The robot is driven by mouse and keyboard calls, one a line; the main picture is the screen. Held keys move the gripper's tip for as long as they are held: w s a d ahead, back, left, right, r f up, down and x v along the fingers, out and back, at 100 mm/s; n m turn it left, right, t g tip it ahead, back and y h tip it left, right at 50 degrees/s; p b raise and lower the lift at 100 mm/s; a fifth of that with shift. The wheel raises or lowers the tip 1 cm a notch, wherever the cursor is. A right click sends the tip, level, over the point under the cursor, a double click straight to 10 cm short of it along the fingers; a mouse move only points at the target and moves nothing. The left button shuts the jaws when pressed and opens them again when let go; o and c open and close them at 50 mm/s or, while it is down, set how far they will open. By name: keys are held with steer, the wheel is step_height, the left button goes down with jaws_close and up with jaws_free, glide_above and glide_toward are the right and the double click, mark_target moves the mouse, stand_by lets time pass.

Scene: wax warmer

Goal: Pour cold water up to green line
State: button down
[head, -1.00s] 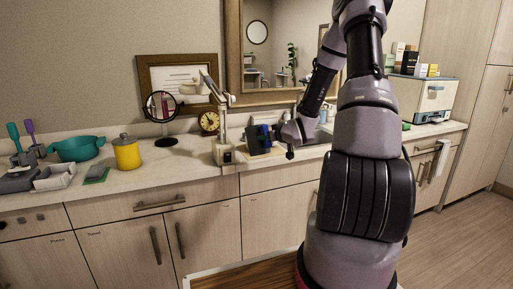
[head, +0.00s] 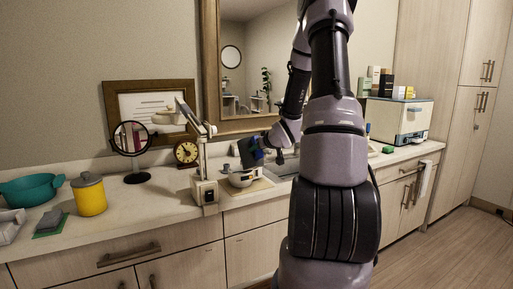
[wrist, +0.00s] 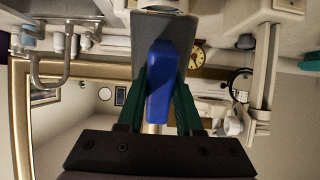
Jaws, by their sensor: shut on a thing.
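My gripper (wrist: 160,100) has green fingers shut on the blue handle (wrist: 160,85) of a grey vessel (wrist: 150,24). In the head view the gripper (head: 264,152) holds this dark vessel (head: 246,152), slightly tilted, above and close to a white bowl (head: 240,179). The bowl sits on a light board (head: 262,186) on the counter. I cannot tell whether vessel and bowl touch. No green line, and no water or stream, can be made out; the insides of both are hidden.
A white jointed stand (head: 205,165) rises just left of the bowl. A clock (head: 186,152), round mirror (head: 131,139), yellow canister (head: 89,195) and teal pot (head: 30,190) stand farther left. The sink faucet (wrist: 62,65) is left in the wrist view. A white box appliance (head: 400,120) stands at right.

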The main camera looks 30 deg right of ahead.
step_height(320, 180, down, 2)
steer(key=shift+f, duration=0.15)
steer(key=shift+w+r+g, duration=0.25)
steer(key=shift+r+g, duration=0.15)
steer(key=shift+r, duration=0.2)
steer(key=shift+w+r+g, duration=0.2)
steer(key=shift+r+g, duration=0.7)
steer(key=shift+g, duration=0.1)
steer(key=shift+s+f, duration=0.1)
steer(key=shift+f, duration=1.25)
steer(key=shift+w+d+g, duration=0.15)
steer(key=shift+w+g, duration=0.25)
steer(key=shift+g, duration=0.4)
steer(key=shift+w+g, duration=0.3)
steer(key=shift+g, duration=0.2)
